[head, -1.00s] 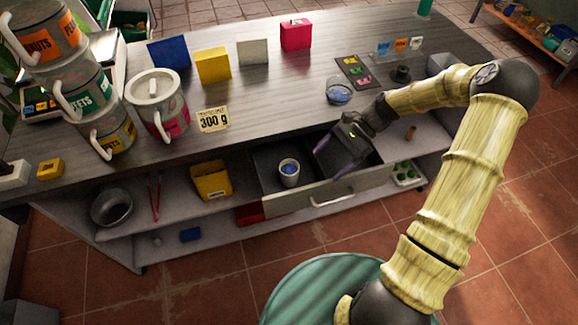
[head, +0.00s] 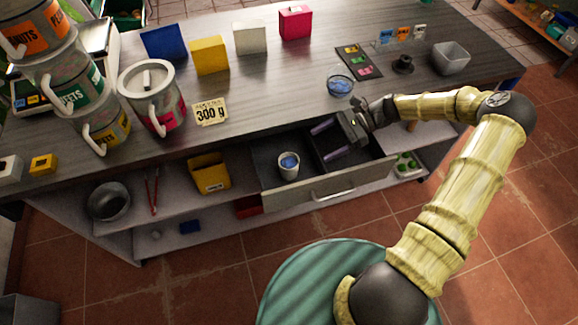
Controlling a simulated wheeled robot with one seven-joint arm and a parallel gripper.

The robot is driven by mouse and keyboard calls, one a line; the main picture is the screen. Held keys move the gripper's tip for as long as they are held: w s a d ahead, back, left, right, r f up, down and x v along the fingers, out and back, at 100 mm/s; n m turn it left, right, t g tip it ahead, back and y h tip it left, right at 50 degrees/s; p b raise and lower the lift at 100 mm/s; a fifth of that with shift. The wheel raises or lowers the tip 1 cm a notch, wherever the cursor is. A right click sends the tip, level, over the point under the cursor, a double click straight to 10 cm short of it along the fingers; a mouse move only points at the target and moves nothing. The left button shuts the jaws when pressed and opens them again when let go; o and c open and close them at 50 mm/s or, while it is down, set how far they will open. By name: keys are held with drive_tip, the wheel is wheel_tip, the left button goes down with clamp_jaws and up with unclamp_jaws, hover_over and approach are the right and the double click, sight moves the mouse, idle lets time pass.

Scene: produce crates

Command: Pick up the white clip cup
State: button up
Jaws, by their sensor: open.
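The white cup (head: 288,169) stands upright in the left part of the open drawer (head: 330,188), with blue contents showing at its top. My gripper (head: 327,140) is open and empty, over the drawer to the right of the cup and above it. Its two fingers point left, and they are apart from the cup. Whether anything lies in the right part of the drawer under the gripper is hard to see.
A glass bowl with blue contents (head: 340,86) stands on the counter just behind my gripper. A grey bin (head: 450,58) and a dark round piece (head: 403,64) stand to the right. Stacked jars (head: 152,97) crowd the counter's left. A yellow bin (head: 210,174) sits on the shelf left of the drawer.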

drive_tip(key=p, duration=0.2)
approach(280, 165)
drive_tip(key=a+f, duration=0.2)
drive_tip(key=a, duration=0.1)
drive_tip(key=shift+s+a+f, duration=0.1)
drive_tip(key=shift+f, duration=0.2)
drive_tip(key=shift+a+f+b, duration=0.1)
drive_tip(key=shift+a+b, duration=0.05)
drive_tip(key=shift+b, duration=0.15)
drive_tip(key=p+x, duration=0.1)
drive_tip(key=x, duration=0.3)
drive_tip(key=shift+s+a+p, duration=0.15)
drive_tip(key=shift+a+p, duration=0.05)
drive_tip(key=shift+p, duration=0.1)
drive_tip(key=shift+a+f, duration=0.25)
drive_tip(key=shift+f, duration=0.1)
drive_tip(key=shift+d, duration=0.1)
drive_tip(key=c, duration=1.1)
